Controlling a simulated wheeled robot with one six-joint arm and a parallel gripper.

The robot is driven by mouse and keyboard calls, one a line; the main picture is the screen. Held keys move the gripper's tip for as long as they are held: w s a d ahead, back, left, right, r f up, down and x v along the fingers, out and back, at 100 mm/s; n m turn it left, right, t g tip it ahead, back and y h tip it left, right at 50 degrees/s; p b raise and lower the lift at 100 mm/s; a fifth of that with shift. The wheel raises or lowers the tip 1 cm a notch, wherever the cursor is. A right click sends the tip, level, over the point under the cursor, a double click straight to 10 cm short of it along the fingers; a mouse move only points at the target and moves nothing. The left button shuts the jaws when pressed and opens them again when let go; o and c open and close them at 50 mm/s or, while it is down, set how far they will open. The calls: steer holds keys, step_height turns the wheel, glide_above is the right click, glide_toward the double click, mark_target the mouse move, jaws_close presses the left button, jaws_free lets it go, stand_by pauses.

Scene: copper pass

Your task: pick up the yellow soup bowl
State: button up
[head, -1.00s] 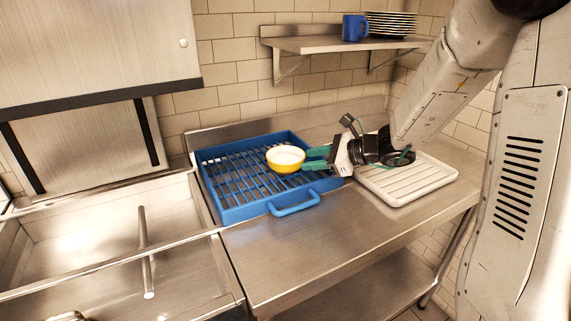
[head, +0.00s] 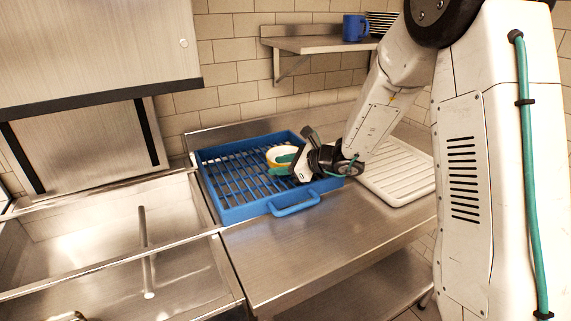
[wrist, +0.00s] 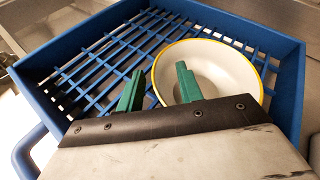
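The yellow soup bowl (head: 272,154), white inside, sits upright in the blue rack (head: 236,214). In the wrist view the bowl (wrist: 228,66) shows its white inside and yellow rim. My gripper (head: 284,163) is at the bowl's near right side in the head view and covers part of it. In the wrist view my gripper's green fingers (wrist: 160,90) are apart. One finger is outside the bowl's left rim and the other appears over its inside, with the rim between them. I cannot tell whether either finger touches the bowl.
A white ribbed drainboard (head: 400,178) lies right of the rack on the steel counter (head: 290,255). The sink (head: 90,230) is at the left. A wall shelf (head: 318,45) holds a blue mug (head: 355,28) and stacked plates (head: 384,22). The counter front is clear.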

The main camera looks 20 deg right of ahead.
steer(key=shift+w+a+f, duration=0.15)
steer(key=shift+w+a, duration=0.05)
steer(key=shift+a, duration=0.05)
jaws_close()
